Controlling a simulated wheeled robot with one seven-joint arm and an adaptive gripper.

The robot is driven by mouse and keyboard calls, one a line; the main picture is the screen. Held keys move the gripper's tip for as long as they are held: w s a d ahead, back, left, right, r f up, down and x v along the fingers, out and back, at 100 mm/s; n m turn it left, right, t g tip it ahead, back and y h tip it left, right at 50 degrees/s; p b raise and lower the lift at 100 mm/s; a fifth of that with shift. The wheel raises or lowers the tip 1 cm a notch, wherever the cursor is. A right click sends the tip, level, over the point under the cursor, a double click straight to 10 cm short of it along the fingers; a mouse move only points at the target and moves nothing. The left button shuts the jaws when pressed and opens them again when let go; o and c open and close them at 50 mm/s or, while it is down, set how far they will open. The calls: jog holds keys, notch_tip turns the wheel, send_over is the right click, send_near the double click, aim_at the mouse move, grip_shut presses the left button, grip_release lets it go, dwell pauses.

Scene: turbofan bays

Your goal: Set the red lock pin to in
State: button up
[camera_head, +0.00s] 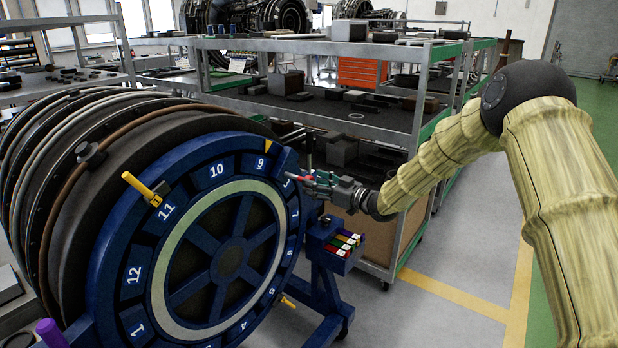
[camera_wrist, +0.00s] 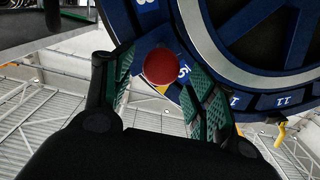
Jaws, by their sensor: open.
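The red lock pin shows as a round red knob (camera_wrist: 162,67) in the wrist view, in front of the blue numbered ring. It lies between the two green-padded fingers of my gripper (camera_wrist: 155,78), which are spread with a gap beside the knob. In the head view my gripper (camera_head: 318,183) is at the right edge of the blue ring (camera_head: 125,235), with a bit of the red pin (camera_head: 299,178) at its fingertips. How far the pin stands out of the ring cannot be told.
A yellow handle (camera_head: 142,188) sticks out near number 11. A small blue box with coloured blocks (camera_head: 343,243) stands just below my gripper. A grey shelf cart (camera_head: 375,92) with parts is behind it. Floor at the right is clear.

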jog(key=shift+p+x, duration=0.4)
jog(key=shift+x, duration=1.2)
jog(key=shift+c, duration=0.5)
